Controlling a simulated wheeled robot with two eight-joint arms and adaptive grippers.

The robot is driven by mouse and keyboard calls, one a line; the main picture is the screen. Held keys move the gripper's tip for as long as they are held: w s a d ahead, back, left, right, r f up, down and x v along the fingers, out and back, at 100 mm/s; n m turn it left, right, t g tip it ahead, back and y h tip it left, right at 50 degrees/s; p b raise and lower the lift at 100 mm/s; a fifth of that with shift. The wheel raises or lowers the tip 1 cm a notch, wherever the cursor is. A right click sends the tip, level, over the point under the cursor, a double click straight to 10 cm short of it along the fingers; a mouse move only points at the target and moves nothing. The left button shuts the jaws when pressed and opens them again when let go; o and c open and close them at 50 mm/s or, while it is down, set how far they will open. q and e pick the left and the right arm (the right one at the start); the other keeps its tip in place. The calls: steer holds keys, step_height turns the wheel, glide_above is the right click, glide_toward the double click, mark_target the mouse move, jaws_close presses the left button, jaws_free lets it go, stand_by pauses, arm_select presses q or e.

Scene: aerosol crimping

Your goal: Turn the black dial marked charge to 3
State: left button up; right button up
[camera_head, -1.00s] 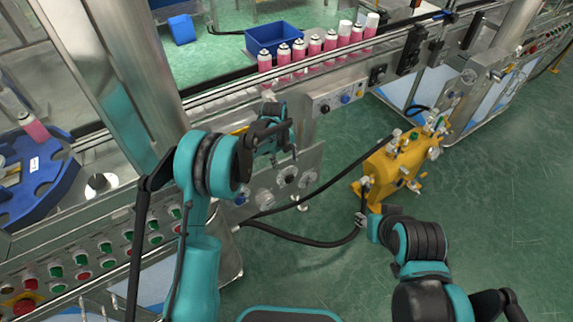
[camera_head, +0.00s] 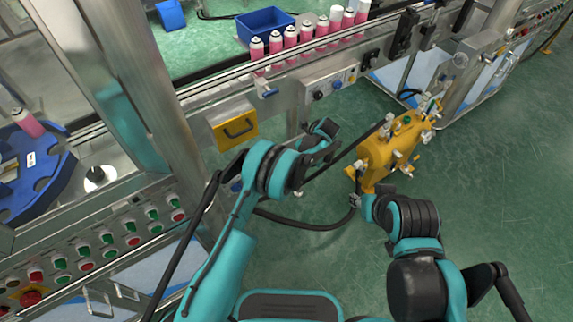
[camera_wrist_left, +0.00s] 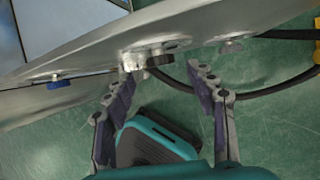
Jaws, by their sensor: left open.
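A small black knob (camera_head: 318,95) sits on the steel front panel below the conveyor, beside a blue knob (camera_head: 337,84). No charge marking or number is readable, so I cannot confirm that this is the named dial. My left gripper (camera_head: 328,131) is in front of and below this panel, apart from the knobs. In the left wrist view its fingers (camera_wrist_left: 163,115) are spread, with nothing between them. A steel panel edge with dark and blue round fittings (camera_wrist_left: 67,82) lies beyond the fingertips. My right gripper (camera_head: 361,203) is near the yellow machine; its jaw state is unclear.
The yellow machine (camera_head: 383,154) stands on the green floor at right, with black hoses (camera_head: 305,225) running left. Pink cans (camera_head: 290,37) line the conveyor. A button panel (camera_head: 100,245) is at lower left. Floor at far right is clear.

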arm_select(q)
steer(key=b+x, duration=0.1)
steer(key=x, duration=0.4)
steer(key=shift+f+b, duration=0.1)
steer(key=shift+b, duration=0.2)
steer(key=c, duration=1.2)
steer(key=shift+o, duration=0.2)
steer(key=shift+a, duration=0.1)
steer(key=shift+s+a+n+t+h, duration=0.2)
steer(key=shift+n+t+h, duration=0.15)
steer(key=shift+t+h, duration=0.8)
steer(key=shift+s+a+n+t+h, duration=0.15)
steer(key=shift+n+t+h, duration=0.2)
steer(key=shift+t+h, duration=0.75)
steer(key=shift+g+h, duration=0.25)
steer(key=shift+h, duration=0.2)
